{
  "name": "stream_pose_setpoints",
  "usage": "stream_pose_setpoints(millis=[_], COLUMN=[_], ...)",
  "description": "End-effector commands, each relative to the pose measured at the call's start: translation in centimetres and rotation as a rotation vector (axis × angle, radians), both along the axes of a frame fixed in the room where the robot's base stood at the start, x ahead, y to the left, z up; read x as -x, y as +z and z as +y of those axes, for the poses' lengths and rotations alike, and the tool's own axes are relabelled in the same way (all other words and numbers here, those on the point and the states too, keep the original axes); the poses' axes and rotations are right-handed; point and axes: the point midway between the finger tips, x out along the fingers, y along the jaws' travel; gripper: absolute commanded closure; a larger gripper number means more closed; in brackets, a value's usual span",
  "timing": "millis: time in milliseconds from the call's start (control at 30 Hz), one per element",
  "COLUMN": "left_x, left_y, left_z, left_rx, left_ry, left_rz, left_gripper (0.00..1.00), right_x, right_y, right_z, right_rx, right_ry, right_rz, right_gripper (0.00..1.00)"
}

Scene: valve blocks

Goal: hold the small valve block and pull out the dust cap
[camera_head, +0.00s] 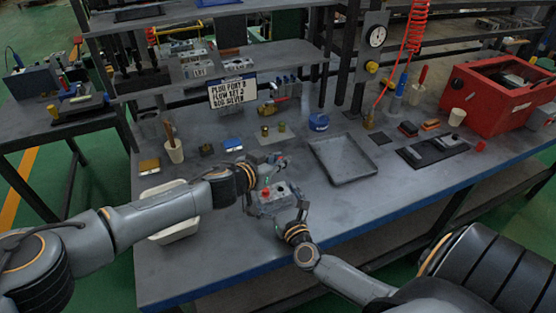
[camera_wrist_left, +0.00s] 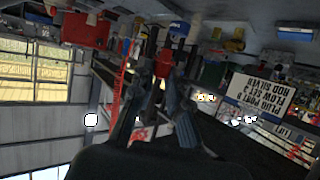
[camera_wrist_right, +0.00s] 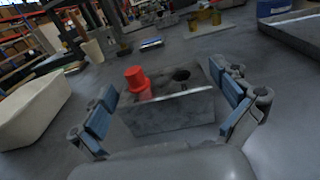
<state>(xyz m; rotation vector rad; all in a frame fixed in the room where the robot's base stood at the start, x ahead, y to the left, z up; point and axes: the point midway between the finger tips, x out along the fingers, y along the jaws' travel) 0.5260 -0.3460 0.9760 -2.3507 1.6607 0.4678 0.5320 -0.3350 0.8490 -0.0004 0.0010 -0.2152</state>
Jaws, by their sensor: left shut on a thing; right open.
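The small grey valve block (camera_head: 274,206) stands on the bench in front of me, a red cap (camera_head: 266,191) upright on its left part. In the right wrist view the block (camera_wrist_right: 172,113) has this red cap (camera_wrist_right: 137,80) and, to its right, an open dark hole. My right gripper (camera_wrist_right: 168,92) is open, its fingers on either side of the block; contact is unclear. My left gripper (camera_head: 282,161) is above and behind the block. In the left wrist view it is shut on a small red piece (camera_wrist_left: 163,64), partly hidden by the fingers, perhaps a cap.
A grey tray (camera_head: 345,178) lies to the right of the block. A white bin (camera_head: 176,232) is at the left, below my left arm. A blue tin (camera_head: 319,121), an instruction sign (camera_head: 232,93) and a red toolbox (camera_head: 485,98) stand further back. The front right bench is clear.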

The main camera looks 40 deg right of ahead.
Motion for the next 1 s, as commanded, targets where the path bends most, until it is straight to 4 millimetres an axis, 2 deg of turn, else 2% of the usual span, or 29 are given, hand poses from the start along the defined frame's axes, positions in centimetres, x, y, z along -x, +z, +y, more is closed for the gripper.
stream_pose_setpoints(millis=[167,500,633,800,1000], left_x=[0.0,0.0,0.0,0.0,0.0], left_y=[0.0,0.0,0.0,0.0,0.0], left_z=[0.0,0.0,0.0,0.0,0.0], left_rx=[0.0,0.0,0.0,0.0,0.0], left_ry=[0.0,0.0,0.0,0.0,0.0], left_rz=[0.0,0.0,0.0,0.0,0.0], left_gripper=[0.94,0.94,0.94,0.94,0.94], right_x=[1.2,8.0,10.1,11.5,11.7], right_y=[-0.1,-0.2,-0.1,0.0,0.0], right_z=[0.3,1.7,2.2,2.5,2.6], right_rx=[0.0,0.0,0.001,0.0,0.001], right_ry=[0.001,0.001,0.001,0.001,0.001], right_rz=[0.002,0.005,0.003,0.001,-0.001], right_gripper=[0.0,0.0,0.0,0.0,0.0])
